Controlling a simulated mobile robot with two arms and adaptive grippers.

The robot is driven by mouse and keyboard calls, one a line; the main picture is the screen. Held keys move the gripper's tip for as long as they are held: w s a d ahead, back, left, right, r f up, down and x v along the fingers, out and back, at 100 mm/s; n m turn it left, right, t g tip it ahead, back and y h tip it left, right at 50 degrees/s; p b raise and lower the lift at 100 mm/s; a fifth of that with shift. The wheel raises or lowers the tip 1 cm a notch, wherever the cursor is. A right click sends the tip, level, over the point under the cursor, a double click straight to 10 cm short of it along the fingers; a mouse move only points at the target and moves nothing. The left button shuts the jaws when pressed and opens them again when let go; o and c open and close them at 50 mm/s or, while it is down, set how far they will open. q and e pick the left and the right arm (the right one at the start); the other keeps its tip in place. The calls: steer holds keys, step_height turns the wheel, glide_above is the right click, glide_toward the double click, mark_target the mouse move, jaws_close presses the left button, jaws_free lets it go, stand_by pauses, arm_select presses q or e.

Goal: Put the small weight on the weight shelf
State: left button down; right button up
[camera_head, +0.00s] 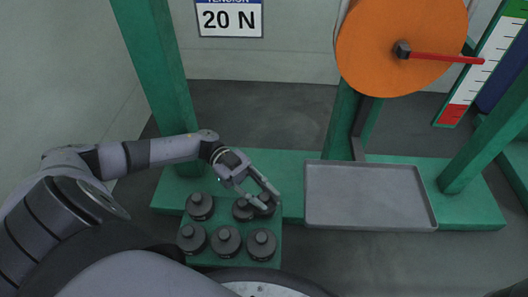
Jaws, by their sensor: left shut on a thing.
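My left gripper (269,199) reaches in from the left over the back right of the green weight shelf (275,225). It is shut on a small dark weight (265,211), which its fingers partly cover. I cannot tell whether this weight touches the shelf or is just above it. Several other dark round weights with knobs stand upright on the shelf, such as one at the back left (200,207) and one at the front right (262,244). Another weight (242,211) is close beside the held one, partly behind the gripper. My right gripper is not in view.
An empty grey tray (370,222) lies on the green base right of the shelf. Above it hang an orange disc (380,50) and a red pointer (445,58) beside a coloured scale (480,70). Green posts (160,70) rise left and right. A sign (230,18) reads 20 N.

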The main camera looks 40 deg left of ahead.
arm_select(q)
steer(key=shift+r+p, duration=0.1)
steer(key=shift+p, duration=0.55)
stand_by(0.7)
steer(key=shift+f, duration=0.2)
steer(key=c, duration=1.3)
jaws_free()
steer(key=shift+c, duration=0.2)
step_height(320, 180, up, 10)
